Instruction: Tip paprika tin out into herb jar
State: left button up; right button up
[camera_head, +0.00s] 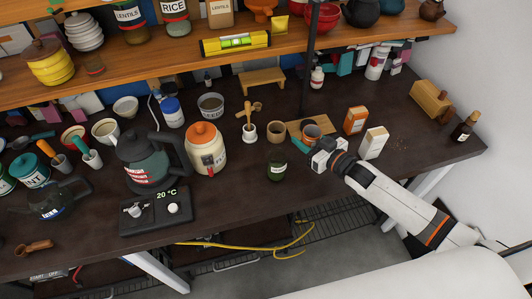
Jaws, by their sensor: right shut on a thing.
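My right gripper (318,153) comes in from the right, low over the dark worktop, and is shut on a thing. A small round tin with an orange and dark look (311,132) is right at its fingers; I take it for the paprika tin, but no label is readable and the fingers partly hide it. A small dark green jar (277,168), probably the herb jar, stands upright a little left of the gripper and nearer the front edge. Its contents cannot be made out. My left gripper is not in view.
A wooden board (294,127) and a small brown cup (276,132) are close by. An orange box (355,120) and a white box (374,142) stand right of the gripper. A white canister (205,158) and black kettle (145,165) are left. A shelf post rises behind.

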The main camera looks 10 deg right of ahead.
jog(key=shift+d, duration=0.1)
dwell(0.3)
jog(key=shift+s+a+r+n, duration=0.1)
jog(key=shift+a+r+n, duration=0.1)
jog(key=shift+a+n, duration=0.25)
jog(key=shift+a+r+n+h+p, duration=0.15)
jog(key=shift+a+n+h+p, duration=0.15)
jog(key=shift+n, duration=0.35)
jog(key=shift+s+a+r+n+h+p, duration=0.1)
jog(key=shift+a+r+n+h+p, duration=0.4)
jog(key=shift+n, duration=0.65)
jog(key=shift+s+a+r+n+h+p, duration=0.1)
jog(key=shift+a+r+n+h+p, duration=0.2)
jog(key=shift+r+n+h, duration=0.5)
jog(key=shift+s+a+r+n+h+p, duration=0.1)
jog(key=shift+a+r+n+h+p, duration=0.4)
jog(key=shift+n, duration=0.95)
